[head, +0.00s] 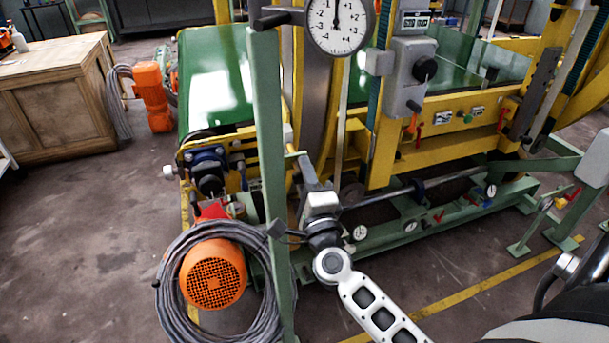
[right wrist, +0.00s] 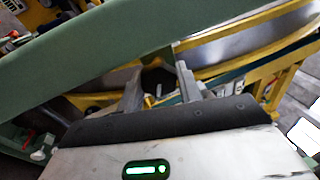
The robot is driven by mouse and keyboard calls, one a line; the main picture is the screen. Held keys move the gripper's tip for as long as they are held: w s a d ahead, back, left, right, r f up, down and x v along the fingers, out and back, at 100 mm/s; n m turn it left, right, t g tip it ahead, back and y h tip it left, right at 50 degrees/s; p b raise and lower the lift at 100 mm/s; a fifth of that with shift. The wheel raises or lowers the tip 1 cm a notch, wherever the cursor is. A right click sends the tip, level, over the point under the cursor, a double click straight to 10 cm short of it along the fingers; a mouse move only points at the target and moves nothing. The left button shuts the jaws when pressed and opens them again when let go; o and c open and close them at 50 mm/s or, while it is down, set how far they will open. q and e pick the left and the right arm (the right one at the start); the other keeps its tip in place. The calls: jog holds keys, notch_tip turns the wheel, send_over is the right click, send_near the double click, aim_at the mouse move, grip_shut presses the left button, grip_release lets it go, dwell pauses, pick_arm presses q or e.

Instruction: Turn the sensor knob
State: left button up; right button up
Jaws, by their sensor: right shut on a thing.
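My right gripper (head: 304,168) is in the middle of the head view, at the end of my white arm, just right of the green upright post. In the right wrist view its two fingers (right wrist: 160,88) stand on either side of a dark, knob-like part (right wrist: 157,77), and the gripper is shut on it. The post and the gripper hide this part in the head view. A black round knob (head: 425,69) on a grey control box (head: 408,85) stands farther up and right, apart from the gripper. My left gripper is not in view.
The green post (head: 268,160) stands close left of the gripper. A round dial gauge (head: 337,22) is above it. An orange motor (head: 213,274) with coiled grey cable (head: 172,295) is at lower left. A wooden cabinet (head: 52,105) stands at far left; the floor before it is clear.

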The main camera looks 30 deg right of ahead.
dwell(0.5)
jog(key=o, duration=0.7)
pick_arm(q)
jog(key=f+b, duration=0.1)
jog(key=b, duration=0.2)
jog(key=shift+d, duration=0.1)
pick_arm(e)
jog(key=v, duration=1.6)
jog(key=shift+r, duration=0.1)
